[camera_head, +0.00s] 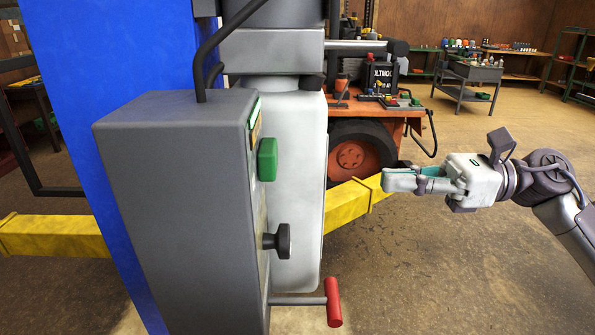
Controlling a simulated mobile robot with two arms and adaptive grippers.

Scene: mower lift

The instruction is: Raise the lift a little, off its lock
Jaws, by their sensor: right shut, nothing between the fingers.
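The lift's grey control box (175,200) stands close in front of me on the blue lift post (95,90). On its right face are a green button (267,159), a black knob (278,241) below it, and a lever with a red grip (333,301) at the bottom. A yellow lift arm (352,203) runs behind the box toward the orange mower (365,160). My right gripper (387,181) is shut and empty, to the right of the green button and apart from the box, pointing left. My left gripper is out of view.
A grey cart (470,75) with small items and green shelves (575,60) stand at the back right. Another yellow arm (50,236) extends at the left. The floor (470,270) at the right is clear.

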